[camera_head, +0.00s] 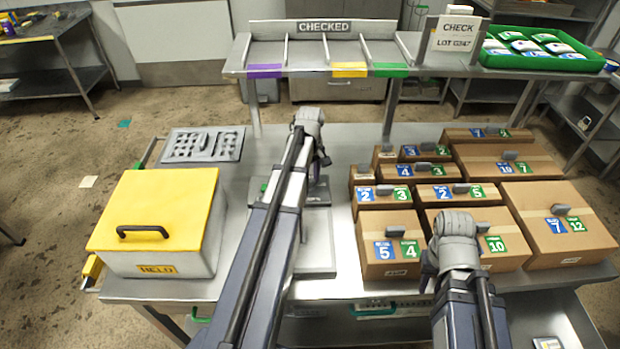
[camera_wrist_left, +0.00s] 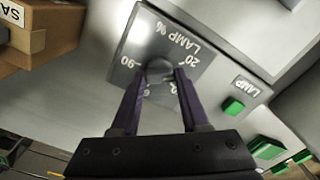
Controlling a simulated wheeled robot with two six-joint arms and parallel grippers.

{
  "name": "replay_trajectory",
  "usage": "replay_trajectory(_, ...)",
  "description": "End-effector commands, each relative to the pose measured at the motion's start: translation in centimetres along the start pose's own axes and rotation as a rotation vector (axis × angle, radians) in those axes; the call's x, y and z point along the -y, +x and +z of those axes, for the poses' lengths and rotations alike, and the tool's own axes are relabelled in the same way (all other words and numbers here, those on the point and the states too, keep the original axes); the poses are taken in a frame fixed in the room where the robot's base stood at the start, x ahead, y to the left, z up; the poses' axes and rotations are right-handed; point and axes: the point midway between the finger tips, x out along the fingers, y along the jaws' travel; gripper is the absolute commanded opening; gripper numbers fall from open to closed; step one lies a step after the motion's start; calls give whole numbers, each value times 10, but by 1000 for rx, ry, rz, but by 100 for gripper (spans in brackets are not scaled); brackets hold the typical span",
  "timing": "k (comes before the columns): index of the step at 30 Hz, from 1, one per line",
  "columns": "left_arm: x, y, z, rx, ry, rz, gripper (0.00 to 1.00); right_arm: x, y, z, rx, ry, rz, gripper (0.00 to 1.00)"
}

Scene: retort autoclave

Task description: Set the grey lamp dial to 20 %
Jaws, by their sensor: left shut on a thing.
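The grey lamp dial (camera_wrist_left: 158,66) sits on a grey panel (camera_wrist_left: 185,45) marked LAMP %, with the numbers 20 and 90 readable around it. My left gripper (camera_wrist_left: 160,77) is shut on the dial, one purple finger on each side. The dial's pointer cannot be made out.
A green button (camera_wrist_left: 233,106) marked LAMP is beside the dial panel. A yellow-lidded HELD box (camera_head: 190,200) stands left of my left arm. Several labelled cartons (camera_head: 388,240) fill the bench's right side. The CHECKED shelf (camera_head: 320,55) stands behind, with a green tray (camera_head: 545,60).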

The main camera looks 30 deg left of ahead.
Motion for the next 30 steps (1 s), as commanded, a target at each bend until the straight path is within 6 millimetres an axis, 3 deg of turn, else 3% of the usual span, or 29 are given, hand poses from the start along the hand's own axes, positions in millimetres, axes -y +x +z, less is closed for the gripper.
replay_trajectory(12,0,0,0,1,-175,0,0,0,0,0,0,0,0,30)
replay_trajectory(29,0,0,0,1,-201,0,0,0,0,0,0,0,0,30)
replay_trajectory(30,0,0,0,1,-201,0,47,0,0,0,0,0,0,30)
